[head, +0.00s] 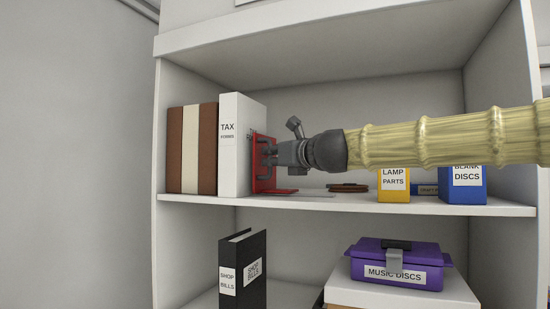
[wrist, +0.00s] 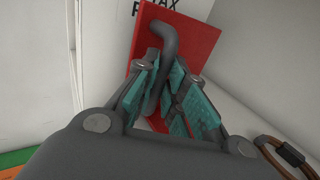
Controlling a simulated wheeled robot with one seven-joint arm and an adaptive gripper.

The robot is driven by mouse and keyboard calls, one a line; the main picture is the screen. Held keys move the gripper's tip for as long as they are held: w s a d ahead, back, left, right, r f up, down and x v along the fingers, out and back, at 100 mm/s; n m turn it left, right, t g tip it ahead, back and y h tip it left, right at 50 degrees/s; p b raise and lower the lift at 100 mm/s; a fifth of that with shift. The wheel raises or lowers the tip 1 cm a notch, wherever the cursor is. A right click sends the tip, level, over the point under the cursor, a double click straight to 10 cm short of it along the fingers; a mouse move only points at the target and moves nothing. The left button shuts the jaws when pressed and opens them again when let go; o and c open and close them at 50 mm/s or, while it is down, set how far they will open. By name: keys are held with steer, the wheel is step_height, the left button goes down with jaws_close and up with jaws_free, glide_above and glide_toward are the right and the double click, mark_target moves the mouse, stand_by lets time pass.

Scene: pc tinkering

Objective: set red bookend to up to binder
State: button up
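The red bookend (head: 257,150) stands upright on the upper shelf, directly to the right of the white binder (head: 234,165) labelled "TAX FORMS". Its red plate (wrist: 195,45) and bent grey handle (wrist: 166,38) show in the wrist view. The plate is at or very near the binder's right side; I cannot tell whether they touch. My gripper (head: 270,158) reaches in from the right. In the wrist view its teal finger pads (wrist: 166,85) lie on both sides of the handle and appear closed on it. The bookend's lower part is partly hidden by my fingers.
A brown and cream binder (head: 190,150) stands left of the white one. A yellow box (head: 393,190) and a blue box (head: 463,192) stand right on the same shelf, with a brown coiled item (head: 348,187) behind. Below are a black binder (head: 256,245) and a purple case (head: 430,258).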

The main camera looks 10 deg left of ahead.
steer(key=o, duration=0.4)
steer(key=v, duration=1.2)
steer(key=shift+d, duration=0.15)
